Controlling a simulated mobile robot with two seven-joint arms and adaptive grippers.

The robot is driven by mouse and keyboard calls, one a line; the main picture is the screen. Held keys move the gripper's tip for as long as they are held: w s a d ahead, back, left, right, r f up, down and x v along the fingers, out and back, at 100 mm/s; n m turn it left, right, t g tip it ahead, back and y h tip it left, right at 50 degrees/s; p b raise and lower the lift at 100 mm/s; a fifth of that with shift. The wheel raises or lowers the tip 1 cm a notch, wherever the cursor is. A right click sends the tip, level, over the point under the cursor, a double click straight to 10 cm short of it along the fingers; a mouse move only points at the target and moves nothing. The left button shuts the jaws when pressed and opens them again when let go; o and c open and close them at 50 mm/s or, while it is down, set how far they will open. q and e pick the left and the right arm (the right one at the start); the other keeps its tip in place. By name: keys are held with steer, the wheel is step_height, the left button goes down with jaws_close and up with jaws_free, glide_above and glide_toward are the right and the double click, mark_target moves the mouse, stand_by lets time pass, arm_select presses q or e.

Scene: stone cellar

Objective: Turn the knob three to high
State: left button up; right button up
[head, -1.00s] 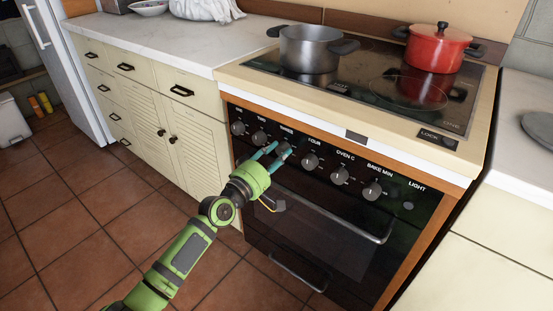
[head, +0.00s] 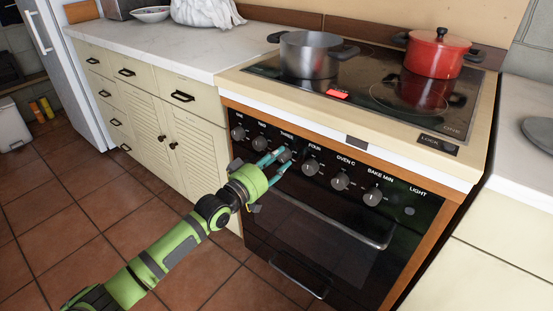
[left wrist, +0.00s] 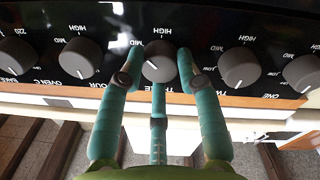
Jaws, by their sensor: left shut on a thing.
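Knob three (head: 284,155) is a round grey knob on the black oven front, under its "THREE" label. In the left wrist view, where the panel appears upside down, the knob (left wrist: 159,63) sits between my teal fingers, with MID and HIGH printed near it. Its pointer mark cannot be made out. My left gripper (head: 274,163) is shut on the knob; in the wrist view two fingers (left wrist: 160,75) flank it and a third reaches its lower edge. A small red indicator (head: 338,93) glows on the cooktop. My right gripper is not in view.
Neighbouring knobs two (head: 261,144) and four (head: 310,166) stand close on either side. The oven handle (head: 335,220) runs below. A grey pot (head: 309,55) and a red pot (head: 436,54) stand on the cooktop (head: 385,115). The tiled floor in front is open.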

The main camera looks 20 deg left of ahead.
arm_select(q)
steer(key=m+p, duration=0.2)
steer(key=m, duration=0.3)
steer(key=shift+d+m+g, duration=0.1)
steer(key=shift+m+g, duration=0.2)
steer(key=shift+m, duration=0.1)
steer(key=shift+f+m+p, duration=0.15)
steer(key=shift+m+p, duration=0.55)
steer(key=shift+m, duration=0.8)
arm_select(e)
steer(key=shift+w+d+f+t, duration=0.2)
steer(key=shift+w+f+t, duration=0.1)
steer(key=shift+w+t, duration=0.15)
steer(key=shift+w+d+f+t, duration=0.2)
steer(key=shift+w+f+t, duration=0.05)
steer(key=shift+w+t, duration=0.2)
arm_select(q)
steer(key=shift+f, duration=0.1)
steer(key=o, duration=1.2)
steer(key=shift+c, duration=0.2)
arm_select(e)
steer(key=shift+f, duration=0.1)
arm_select(q)
steer(key=v, duration=1.2)
